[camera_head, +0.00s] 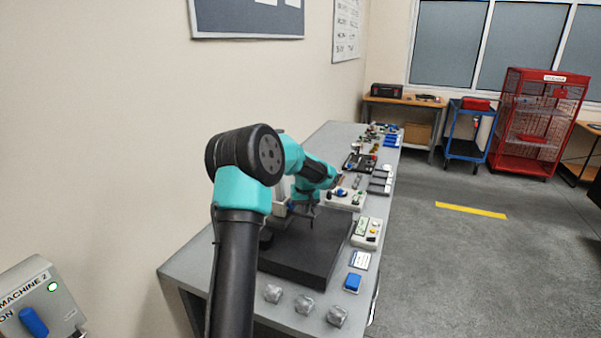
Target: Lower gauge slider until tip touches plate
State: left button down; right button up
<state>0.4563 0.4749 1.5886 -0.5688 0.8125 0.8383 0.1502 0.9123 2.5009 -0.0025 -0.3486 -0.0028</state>
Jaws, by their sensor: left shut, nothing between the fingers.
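A thick black plate (300,262) lies on the grey bench. Part of what looks like the gauge stand, a light grey upright (281,190), shows at the plate's back left, mostly hidden behind my teal and black left arm. I cannot make out the slider or its tip, or whether the tip touches the plate. My left gripper (313,222) is shut and empty, above the plate near the stand. I cannot tell whether it touches the gauge. My right gripper is not in view.
A machine panel (40,302) is at lower left. The floor at right is clear.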

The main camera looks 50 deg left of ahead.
pick_arm(q)
jog(key=shift+r, duration=0.1)
jog(key=shift+r, duration=3.4)
jog(key=shift+f, duration=2.6)
